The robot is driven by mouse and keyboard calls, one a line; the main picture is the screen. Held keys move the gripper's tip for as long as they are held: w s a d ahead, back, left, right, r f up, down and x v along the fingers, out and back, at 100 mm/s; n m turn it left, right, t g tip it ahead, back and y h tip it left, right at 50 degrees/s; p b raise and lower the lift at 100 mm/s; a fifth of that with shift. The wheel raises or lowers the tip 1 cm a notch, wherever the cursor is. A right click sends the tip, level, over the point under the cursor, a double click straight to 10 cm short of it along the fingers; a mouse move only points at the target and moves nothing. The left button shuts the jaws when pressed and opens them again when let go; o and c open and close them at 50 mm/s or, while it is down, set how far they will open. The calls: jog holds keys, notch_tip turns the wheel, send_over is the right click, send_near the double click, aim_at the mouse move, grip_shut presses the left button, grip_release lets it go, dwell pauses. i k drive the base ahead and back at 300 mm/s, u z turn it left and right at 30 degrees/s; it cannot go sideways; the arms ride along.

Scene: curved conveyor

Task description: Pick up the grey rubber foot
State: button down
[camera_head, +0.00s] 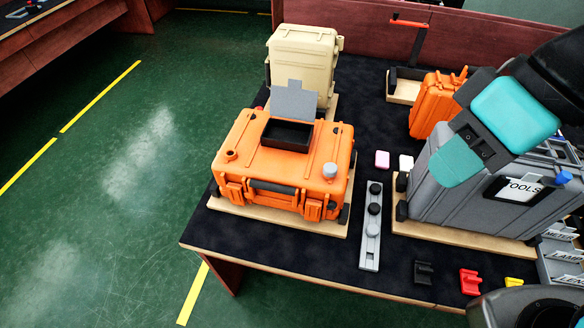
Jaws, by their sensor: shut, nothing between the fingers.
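A small grey round foot (330,170) sits on the right part of the orange case's top. The orange case (240,190) lies flat on a wooden board on the dark table. My gripper (446,170), teal and black, hangs in the right half of the picture, over the left end of the grey case. It is shut and empty, well to the right of the grey foot and apart from it. It hides part of the grey case behind it.
A black tray with a raised grey flap (293,100) stands on the orange case. A beige case (300,62) is behind it. A grey strip with black knobs (371,245) lies to its right. The grey tools case (440,205) stands at right; small coloured blocks (470,281) lie in front.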

aim_at(372, 231)
jog(key=z, duration=3.45)
jog(key=k, duration=1.5)
jog(key=u, duration=1.95)
